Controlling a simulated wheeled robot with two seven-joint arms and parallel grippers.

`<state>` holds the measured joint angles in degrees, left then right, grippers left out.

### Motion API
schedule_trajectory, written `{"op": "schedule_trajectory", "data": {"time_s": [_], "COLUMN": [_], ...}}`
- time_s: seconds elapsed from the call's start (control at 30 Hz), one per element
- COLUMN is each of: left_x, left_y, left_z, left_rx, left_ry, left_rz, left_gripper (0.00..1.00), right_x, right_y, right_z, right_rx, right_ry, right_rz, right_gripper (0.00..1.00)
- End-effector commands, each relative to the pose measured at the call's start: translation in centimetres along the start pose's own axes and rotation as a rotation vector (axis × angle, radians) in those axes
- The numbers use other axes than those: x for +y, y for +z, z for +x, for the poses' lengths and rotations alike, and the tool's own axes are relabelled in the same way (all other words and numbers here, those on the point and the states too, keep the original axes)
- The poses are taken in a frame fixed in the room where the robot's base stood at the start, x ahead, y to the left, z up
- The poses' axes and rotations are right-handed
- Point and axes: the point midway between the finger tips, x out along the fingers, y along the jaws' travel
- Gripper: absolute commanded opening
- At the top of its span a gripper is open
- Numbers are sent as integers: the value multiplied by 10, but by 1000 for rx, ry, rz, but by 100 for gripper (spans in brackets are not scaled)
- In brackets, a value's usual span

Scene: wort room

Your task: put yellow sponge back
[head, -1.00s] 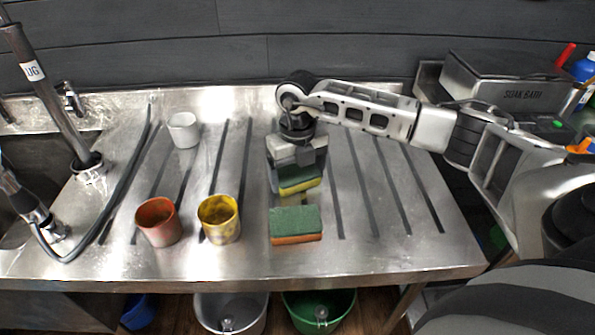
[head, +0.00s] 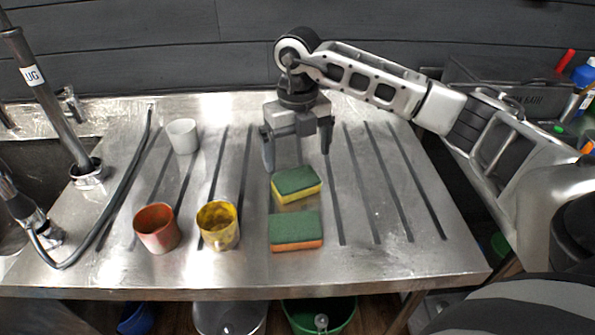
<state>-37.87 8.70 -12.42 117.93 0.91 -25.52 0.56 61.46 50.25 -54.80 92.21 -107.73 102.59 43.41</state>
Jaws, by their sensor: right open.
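The yellow sponge (head: 296,186) has a green top and lies flat on the steel drainboard (head: 380,262). A second sponge, green on top with an orange side (head: 296,231), lies just in front of it. My right gripper (head: 296,160) is open and empty, fingers pointing down, above and behind the yellow sponge. Its two fingers are spread wide and clear of the sponge. My left gripper is not in view.
A red cup (head: 157,229), a yellow cup (head: 219,226) and a white cup (head: 183,136) stand to the left. A black hose and tap (head: 52,95) are at far left. A grey bucket (head: 230,317) and a green bucket (head: 320,315) sit below the front edge. The drainboard's right side is clear.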

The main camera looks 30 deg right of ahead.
Motion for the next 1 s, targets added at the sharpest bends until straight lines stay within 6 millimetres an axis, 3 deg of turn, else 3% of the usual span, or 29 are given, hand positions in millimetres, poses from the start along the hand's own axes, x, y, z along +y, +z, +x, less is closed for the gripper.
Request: {"op": "schedule_trajectory", "data": {"time_s": [0.1,0.3,1.0], "left_x": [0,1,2], "left_y": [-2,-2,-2], "left_z": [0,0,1], "left_rx": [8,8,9], "left_ry": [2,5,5], "left_rz": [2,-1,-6], "left_gripper": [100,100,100], "right_x": [0,0,0], "right_y": [0,0,0], "right_z": [-22,-39,-41], "right_rx": [-4,0,1], "right_ry": [1,1,0], "right_rz": [-1,-1,-1], "right_gripper": [100,100,100]}}
